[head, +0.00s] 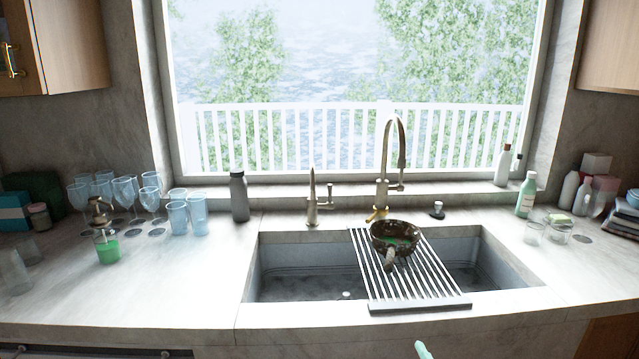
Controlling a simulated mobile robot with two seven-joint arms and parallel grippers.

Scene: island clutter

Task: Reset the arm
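Neither of my grippers shows in the head view, and I see no arm links there. A small mint-green tip (423,350) of something rises from the bottom edge, right of centre. The rest of it is cut off, so I cannot tell what it is or whether anything holds it. A dark brown pan or bowl with a handle (396,236) sits on the slatted drying rack (420,305) laid across the sink (300,290). Something green shows inside it.
Several glasses (125,190), a green soap dispenser (107,249) and a grey bottle (239,196) stand on the counter at left. A tall faucet (385,160) rises behind the sink. Bottles (526,195) and small glasses (558,230) stand at right.

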